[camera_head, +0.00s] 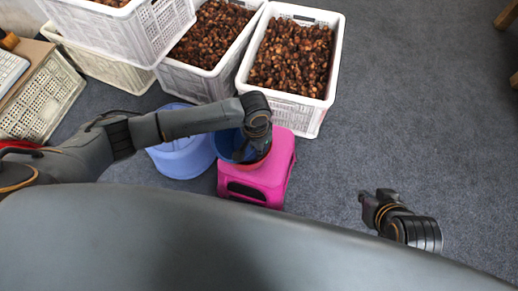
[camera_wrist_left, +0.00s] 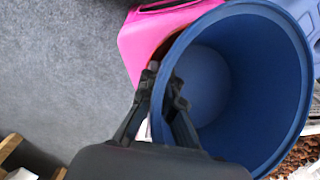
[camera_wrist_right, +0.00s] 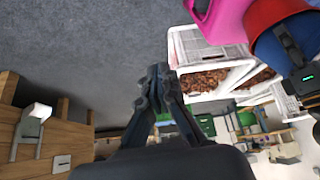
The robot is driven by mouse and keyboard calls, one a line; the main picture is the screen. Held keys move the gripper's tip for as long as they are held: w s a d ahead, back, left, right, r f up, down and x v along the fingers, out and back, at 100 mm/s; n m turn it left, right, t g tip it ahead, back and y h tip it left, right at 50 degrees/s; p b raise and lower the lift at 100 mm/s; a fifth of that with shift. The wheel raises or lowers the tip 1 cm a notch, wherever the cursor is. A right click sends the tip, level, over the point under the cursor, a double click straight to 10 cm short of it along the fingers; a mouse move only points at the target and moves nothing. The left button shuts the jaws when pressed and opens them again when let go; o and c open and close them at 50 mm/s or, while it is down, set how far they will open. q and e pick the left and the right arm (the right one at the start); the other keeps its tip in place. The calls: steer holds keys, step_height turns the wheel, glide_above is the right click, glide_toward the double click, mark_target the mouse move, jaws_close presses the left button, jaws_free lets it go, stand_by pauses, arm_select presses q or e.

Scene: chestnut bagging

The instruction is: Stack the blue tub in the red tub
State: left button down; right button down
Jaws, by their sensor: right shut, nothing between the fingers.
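The blue tub (camera_wrist_left: 245,105) fills the right of the left wrist view, its open mouth facing the camera. My left gripper (camera_wrist_left: 165,88) is shut on its rim, one finger inside and one outside. In the head view the blue tub (camera_head: 226,143) is at the red tub (camera_head: 258,163), which stands on a pink stool. The right wrist view shows the blue tub (camera_wrist_right: 272,50) against the mouth of the red tub (camera_wrist_right: 270,14), its lower part hidden; I cannot tell how deep it sits. My left gripper (camera_head: 246,152) partly covers both. My right gripper (camera_head: 374,196) is shut and empty, off to the right.
The pink stool (camera_head: 278,162) stands beside a light blue stool (camera_head: 182,158). White crates of chestnuts (camera_head: 300,107) stand behind, with more crates at the back left. The carpet at the right is clear around my right gripper.

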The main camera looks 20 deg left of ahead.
arm_select(q)
steer(key=shift+s+a, duration=0.15)
steer(key=shift+a, duration=0.1)
arm_select(e)
steer(key=shift+s+d+f+g, duration=0.15)
steer(key=shift+s+g, duration=0.1)
steer(key=shift+s, duration=0.2)
steer(key=shift+s+f+g, duration=0.1)
steer(key=shift+s+g, duration=0.15)
steer(key=shift+s, duration=0.2)
arm_select(q)
steer(key=c, duration=1.4)
jaws_free()
steer(key=shift+c, duration=0.2)
steer(key=shift+r, duration=0.1)
step_height(320, 180, up, 12)
steer(key=shift+a, duration=0.2)
